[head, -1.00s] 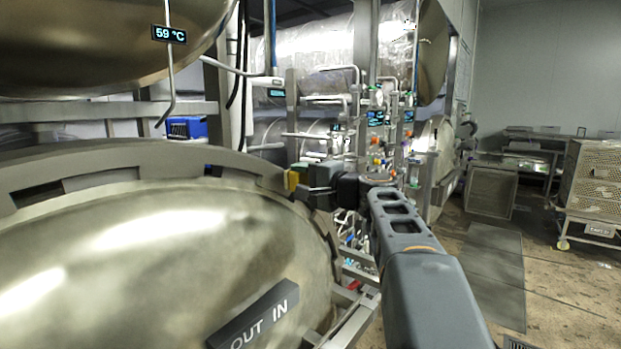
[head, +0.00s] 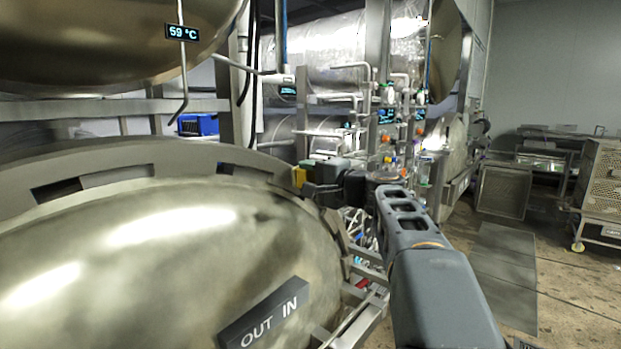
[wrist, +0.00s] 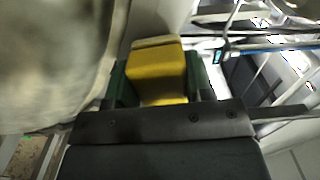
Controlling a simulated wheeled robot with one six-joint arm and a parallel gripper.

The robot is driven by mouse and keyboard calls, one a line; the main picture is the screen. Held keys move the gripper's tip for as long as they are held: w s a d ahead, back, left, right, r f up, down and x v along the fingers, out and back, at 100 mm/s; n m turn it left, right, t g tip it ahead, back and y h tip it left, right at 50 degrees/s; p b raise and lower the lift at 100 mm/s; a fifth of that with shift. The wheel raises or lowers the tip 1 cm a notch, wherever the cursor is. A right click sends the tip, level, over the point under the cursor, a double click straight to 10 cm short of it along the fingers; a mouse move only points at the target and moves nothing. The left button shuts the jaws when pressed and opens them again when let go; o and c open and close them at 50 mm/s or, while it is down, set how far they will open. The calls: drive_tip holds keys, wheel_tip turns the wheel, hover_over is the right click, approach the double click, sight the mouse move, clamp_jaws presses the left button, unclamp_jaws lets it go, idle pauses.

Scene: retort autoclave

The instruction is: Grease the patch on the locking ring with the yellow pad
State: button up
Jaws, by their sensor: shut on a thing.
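The yellow pad (wrist: 158,75) is between the green fingers of my gripper (wrist: 158,88) in the wrist view, and the gripper is shut on it. In the head view the pad (head: 299,177) is a small yellow block at the left tip of my gripper (head: 308,172). It is at the upper right edge of the locking ring (head: 130,160), the grey slotted band around the large metal door (head: 150,250). I cannot tell whether the pad touches the ring. The patch cannot be made out.
A black OUT/IN plate (head: 265,318) sticks out from the lower door. Another domed door (head: 90,50) hangs above, with a temperature display (head: 182,32). Pipes and valves (head: 388,140) stand behind my gripper. Open floor (head: 560,290) lies at the right, near a mesh cart (head: 603,180).

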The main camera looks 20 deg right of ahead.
sight(265, 163)
drive_tip(key=shift+x, duration=0.95)
drive_tip(key=shift+s+a+r+b, duration=0.1)
drive_tip(key=shift+s+a+r, duration=0.2)
drive_tip(key=shift+a, duration=0.25)
drive_tip(key=shift+s+a+r+b, duration=0.1)
drive_tip(key=shift+s+a+r, duration=0.2)
drive_tip(key=shift+a, duration=0.2)
drive_tip(key=shift+s+a+r+b, duration=0.1)
drive_tip(key=shift+s+a+r, duration=0.2)
drive_tip(key=shift+a, duration=0.25)
drive_tip(key=shift+s+a+r, duration=0.45)
drive_tip(key=shift+a+r, duration=0.1)
drive_tip(key=shift+a, duration=0.55)
drive_tip(key=shift+s+a+r, duration=0.5)
drive_tip(key=shift+a+r, duration=0.1)
drive_tip(key=shift+a, duration=0.5)
drive_tip(key=shift+s+a+r, duration=0.45)
drive_tip(key=shift+a+r, duration=0.1)
drive_tip(key=shift+a, duration=0.55)
drive_tip(key=shift+d, duration=0.15)
